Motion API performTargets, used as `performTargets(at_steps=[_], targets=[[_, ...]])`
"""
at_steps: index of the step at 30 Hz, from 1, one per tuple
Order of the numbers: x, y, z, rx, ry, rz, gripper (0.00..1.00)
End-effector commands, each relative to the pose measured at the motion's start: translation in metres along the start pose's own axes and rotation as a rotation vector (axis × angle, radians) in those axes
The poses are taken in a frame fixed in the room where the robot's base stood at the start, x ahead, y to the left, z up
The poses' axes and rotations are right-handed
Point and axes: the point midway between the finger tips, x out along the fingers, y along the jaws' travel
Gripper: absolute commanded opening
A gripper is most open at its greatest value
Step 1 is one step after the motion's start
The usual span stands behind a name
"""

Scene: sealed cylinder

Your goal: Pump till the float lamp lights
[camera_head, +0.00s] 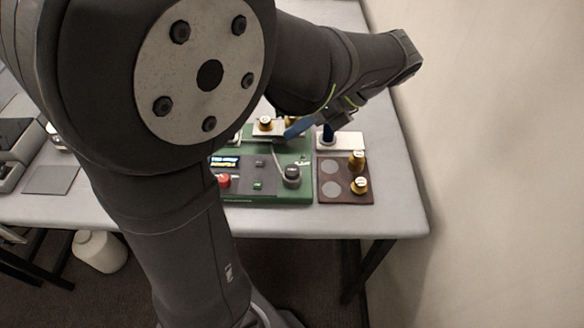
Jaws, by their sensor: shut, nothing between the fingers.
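A green apparatus base (270,198) stands on the table, partly hidden by my arm. It carries a lit display (225,161), a red button (223,181) and a dark round knob (291,174). A pale platform (268,131) at its back holds a brass weight (265,122). My gripper (288,133) is shut and empty, its blue tip beside the right end of this platform. I cannot tell whether it touches. I cannot tell which part is the float lamp or the pump; my arm hides the left of the base.
A brown tray (345,196) at right holds two brass weights (356,160) (360,186) and two empty round spots. A white plate (350,141) with a blue upright part (327,134) lies behind it. A wall (480,150) runs along the right.

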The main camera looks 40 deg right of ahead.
Motion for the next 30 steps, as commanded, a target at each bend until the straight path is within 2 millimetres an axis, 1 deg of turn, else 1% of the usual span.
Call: performTargets(at_steps=[4,8,18,22,30], targets=[[0.002,-0.002,-0.002,0.001,0.0,0.0,0.0],[0.009,-0.007,-0.007,0.002,0.0,0.0,0.0],[0.042,-0.03,-0.031,0.003,0.002,0.001,0.0],[0.052,-0.038,-0.038,0.002,0.001,0.001,0.0],[0.061,-0.045,-0.045,0.0,0.0,0.0,0.0]])
